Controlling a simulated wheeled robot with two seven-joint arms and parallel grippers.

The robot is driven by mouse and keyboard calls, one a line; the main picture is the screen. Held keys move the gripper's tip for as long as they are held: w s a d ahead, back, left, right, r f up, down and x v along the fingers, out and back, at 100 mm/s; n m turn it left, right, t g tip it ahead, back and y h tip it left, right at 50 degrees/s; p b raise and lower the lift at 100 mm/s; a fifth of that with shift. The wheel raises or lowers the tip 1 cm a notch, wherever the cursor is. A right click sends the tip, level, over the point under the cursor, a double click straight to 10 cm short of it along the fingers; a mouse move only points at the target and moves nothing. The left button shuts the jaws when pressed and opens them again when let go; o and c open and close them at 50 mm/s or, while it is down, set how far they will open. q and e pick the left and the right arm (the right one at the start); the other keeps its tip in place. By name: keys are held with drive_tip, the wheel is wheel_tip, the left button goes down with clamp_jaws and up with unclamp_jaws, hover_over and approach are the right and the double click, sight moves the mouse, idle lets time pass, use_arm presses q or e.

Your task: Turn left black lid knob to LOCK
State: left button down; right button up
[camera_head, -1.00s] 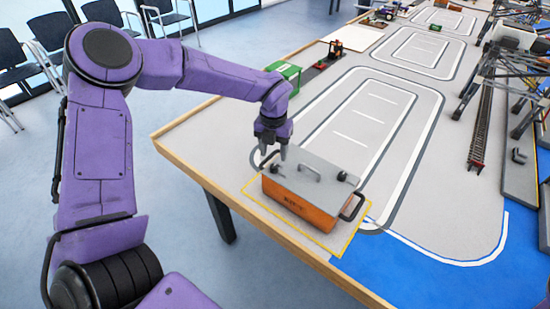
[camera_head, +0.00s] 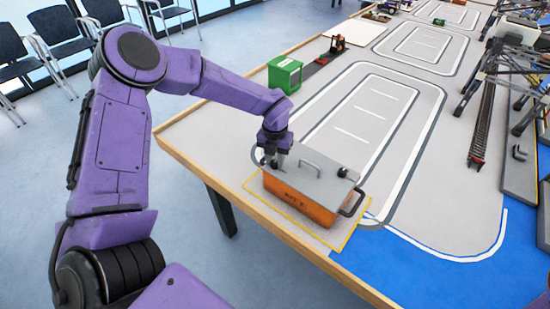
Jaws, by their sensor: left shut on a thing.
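An orange box (camera_head: 299,201) with a grey lid (camera_head: 322,178) stands inside a yellow outline near the table's front edge. The lid has a grey handle in its middle and a black knob near each end. The right black knob (camera_head: 343,172) shows plainly. My left gripper (camera_head: 273,163) points down at the lid's left end and is shut on the left black knob, which its fingers mostly hide. The knob's turn and any LOCK mark are too small to tell. My right gripper is not in view.
A black side handle (camera_head: 353,203) sticks out at the box's right end. A green box (camera_head: 285,74) stands farther back on the table. Crane frames and a track (camera_head: 482,125) stand at the right. The grey table with white lane lines is clear behind the box.

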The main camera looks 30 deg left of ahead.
use_arm(q)
drive_tip(key=shift+m, duration=0.3)
drive_tip(key=m+p, duration=0.1)
drive_tip(key=m, duration=0.2)
drive_tip(key=shift+r+m, duration=0.1)
drive_tip(key=shift+m, duration=0.3)
drive_tip(key=m+p, duration=0.1)
drive_tip(key=m, duration=0.3)
drive_tip(key=shift+m+p, duration=0.3)
drive_tip(key=shift+p, duration=0.05)
drive_tip(key=m+p, duration=0.1)
drive_tip(key=m, duration=0.4)
drive_tip(key=shift+p, duration=0.3)
drive_tip(key=shift+m+p, duration=0.4)
drive_tip(key=shift+m, duration=1.4)
drive_tip(key=c, duration=0.9)
unclamp_jaws()
drive_tip(key=shift+o, duration=0.2)
